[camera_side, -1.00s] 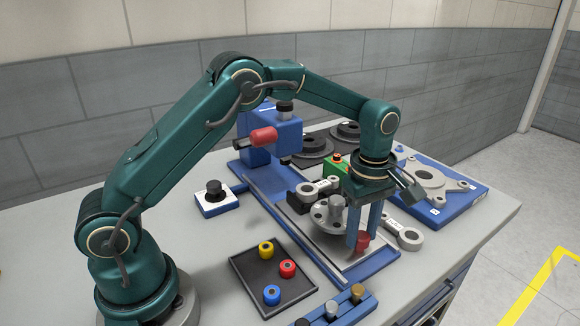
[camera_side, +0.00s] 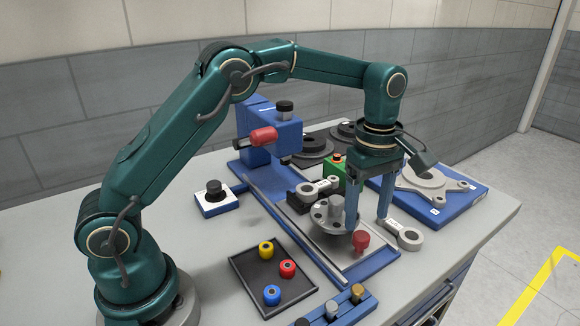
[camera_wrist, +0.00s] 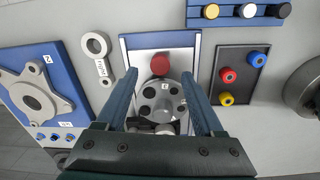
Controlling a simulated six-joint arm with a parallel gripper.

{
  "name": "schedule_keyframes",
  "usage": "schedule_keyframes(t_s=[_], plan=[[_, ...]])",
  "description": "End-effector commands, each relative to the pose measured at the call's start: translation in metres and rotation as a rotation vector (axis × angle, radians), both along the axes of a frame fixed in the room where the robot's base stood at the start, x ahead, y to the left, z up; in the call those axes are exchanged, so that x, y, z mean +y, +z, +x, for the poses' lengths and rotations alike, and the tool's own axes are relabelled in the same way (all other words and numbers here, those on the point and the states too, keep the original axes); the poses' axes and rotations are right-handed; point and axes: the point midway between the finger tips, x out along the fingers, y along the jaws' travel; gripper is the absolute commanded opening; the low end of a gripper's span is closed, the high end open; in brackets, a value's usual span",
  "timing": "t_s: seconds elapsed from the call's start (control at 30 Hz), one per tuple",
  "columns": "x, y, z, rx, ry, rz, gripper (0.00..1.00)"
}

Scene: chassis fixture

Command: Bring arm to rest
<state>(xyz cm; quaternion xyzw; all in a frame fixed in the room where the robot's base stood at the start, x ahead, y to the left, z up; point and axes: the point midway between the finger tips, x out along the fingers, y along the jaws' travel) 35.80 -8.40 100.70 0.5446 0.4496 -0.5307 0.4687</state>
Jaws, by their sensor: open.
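My gripper (camera_side: 367,222) is open and empty. Its two blue fingers point down over the blue fixture, and in the wrist view the open fingers (camera_wrist: 168,75) frame the fixture from both sides. A red knob-like part (camera_side: 361,242) stands on the fixture plate between and below the fingers; it also shows in the wrist view (camera_wrist: 160,65). A grey round flange with holes (camera_side: 325,214) sits beside it on the plate, and in the wrist view the flange (camera_wrist: 162,101) lies between the fingers. I cannot tell whether a fingertip touches anything.
A dark tray (camera_side: 245,271) holds yellow, red and blue bushings. A blue pin rack (camera_side: 340,312) stands at the front. A blue press with a red handle (camera_side: 264,136) rises behind the fixture. A blue plate with a grey casting (camera_side: 432,182) and a grey link (camera_side: 408,238) lie right.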

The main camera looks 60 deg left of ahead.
Motion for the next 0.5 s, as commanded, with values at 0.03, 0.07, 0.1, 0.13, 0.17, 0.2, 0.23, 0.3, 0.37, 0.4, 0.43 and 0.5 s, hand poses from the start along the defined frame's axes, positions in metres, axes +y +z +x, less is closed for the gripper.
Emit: schedule_keyframes(t_s=[0.03,0.07,0.1,0.13,0.17,0.2,0.23,0.3,0.37,0.4,0.43,0.5], plan=[[0.000,0.000,0.000,0.000,0.000,0.000,0.69],[0.000,0.000,0.000,0.000,0.000,0.000,0.69],[0.000,0.000,0.000,0.000,0.000,0.000,0.69],[0.000,0.000,0.000,0.000,0.000,0.000,0.69],[0.000,0.000,0.000,0.000,0.000,0.000,0.69],[0.000,0.000,0.000,0.000,0.001,0.000,0.69],[0.001,0.001,0.000,-0.003,0.002,-0.001,0.69],[0.002,0.009,0.002,-0.024,0.005,-0.003,0.69],[0.003,0.022,0.004,-0.058,0.009,-0.006,0.69],[0.004,0.032,0.003,-0.080,0.012,-0.009,0.69],[0.006,0.041,0.000,-0.095,0.015,-0.011,0.69],[0.010,0.061,-0.008,-0.134,0.021,-0.014,0.69]])
